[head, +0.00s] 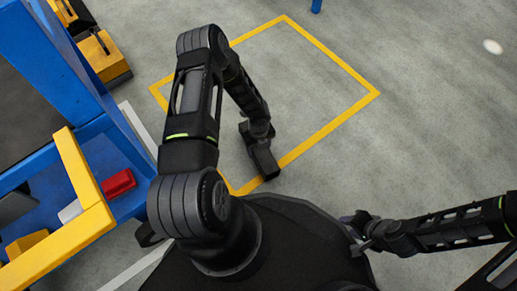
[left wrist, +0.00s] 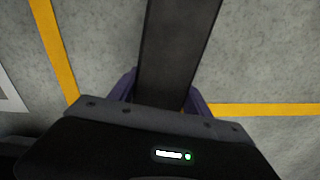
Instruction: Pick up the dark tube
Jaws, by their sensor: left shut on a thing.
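The dark tube (left wrist: 180,45) is a long, dark, flat-sided piece. In the left wrist view it runs from between my left gripper's purple fingers up past the top edge. My left gripper (left wrist: 163,84) is shut on it, one finger on each side. In the head view the tube (head: 264,162) shows at the end of my left arm, over the grey floor by the yellow floor line. Its far end is cut off in the wrist view. My right gripper (head: 357,228) is at the lower right of the head view, apart from the tube; its opening is too small to make out.
A blue and yellow rack (head: 82,165) stands at the left, with a red block (head: 118,184) and a white piece (head: 70,211) on it. A yellow square (head: 342,61) is marked on the floor. The floor inside and to its right is largely clear.

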